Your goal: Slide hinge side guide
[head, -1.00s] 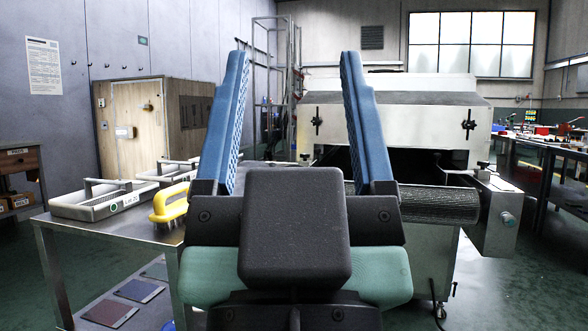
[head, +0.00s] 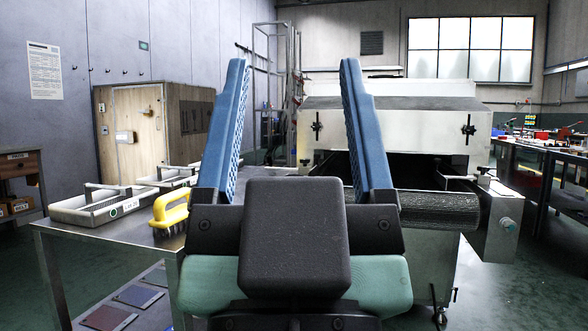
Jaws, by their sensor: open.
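The tunnel dryer (head: 400,125) stands ahead, a pale metal housing with two dark knobs on its front and a dark opening below. A mesh conveyor belt (head: 440,210) comes out of the opening, partly hidden behind my gripper's right finger. A short metal bar with a dark knob (head: 458,178) lies at the right side of the belt, next to a metal side box (head: 500,215). I cannot tell for sure which part is the hinge side guide. My gripper (head: 293,62) is open and empty, its two blue fingers pointing up in front of the dryer, apart from it.
At left, a metal table (head: 110,235) holds a yellow-handled brush (head: 170,209) and grey trays (head: 100,204). A wooden cabinet (head: 140,130) stands behind it. A workbench (head: 545,165) with tools is at far right. Green floor is clear at the lower right.

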